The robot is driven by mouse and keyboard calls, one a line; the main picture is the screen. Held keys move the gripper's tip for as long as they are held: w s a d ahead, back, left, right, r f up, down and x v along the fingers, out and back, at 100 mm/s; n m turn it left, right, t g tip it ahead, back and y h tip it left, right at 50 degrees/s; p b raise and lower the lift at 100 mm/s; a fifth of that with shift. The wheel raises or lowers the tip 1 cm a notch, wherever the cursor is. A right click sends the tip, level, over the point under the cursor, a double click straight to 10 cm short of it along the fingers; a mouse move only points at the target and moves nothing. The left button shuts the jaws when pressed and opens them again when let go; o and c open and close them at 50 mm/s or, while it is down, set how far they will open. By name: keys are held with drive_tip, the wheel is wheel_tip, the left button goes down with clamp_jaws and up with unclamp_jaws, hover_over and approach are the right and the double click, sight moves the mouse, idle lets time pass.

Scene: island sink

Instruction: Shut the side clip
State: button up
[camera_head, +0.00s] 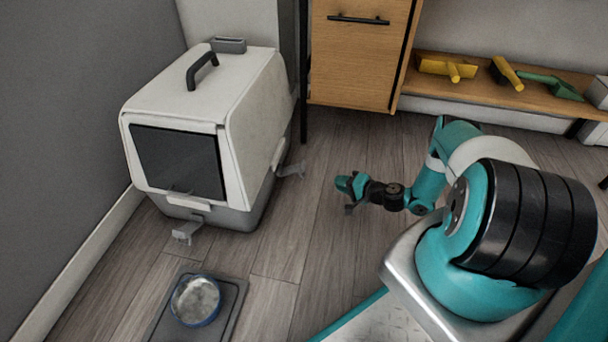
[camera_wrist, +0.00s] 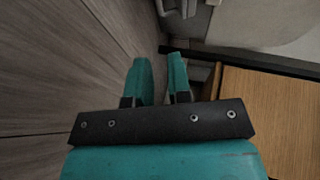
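A white and grey pet box (camera_head: 185,95) with a dark front window stands on the floor at the left. Its side clip (camera_head: 291,170) sticks out from the lower right side, swung away from the wall. A front clip (camera_head: 184,232) also hangs out at the box's front bottom edge. My gripper (camera_head: 345,187) is to the right of the side clip, apart from it and low over the floor. In the wrist view my gripper (camera_wrist: 158,72) shows two teal fingers with a narrow empty gap. A grey part, likely the side clip (camera_wrist: 172,8), shows at the top edge there, partly cut off.
A wooden cabinet (camera_head: 358,55) on dark legs stands behind. A low shelf (camera_head: 490,92) at the back right holds yellow and green tools. A blue-rimmed bowl (camera_head: 197,300) sits on a dark mat (camera_head: 237,297) in front. Floor between box and gripper is clear.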

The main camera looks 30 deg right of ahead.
sight(304, 173)
drive_tip(key=b+x, duration=0.8)
drive_tip(key=x, duration=0.7)
drive_tip(key=shift+a+f, duration=0.1)
drive_tip(key=shift+f, duration=0.05)
drive_tip(key=shift+w+a+b, duration=0.15)
drive_tip(key=shift+w+b, duration=0.1)
drive_tip(key=shift+b, duration=0.05)
drive_tip(key=shift+c, duration=0.5)
clamp_jaws()
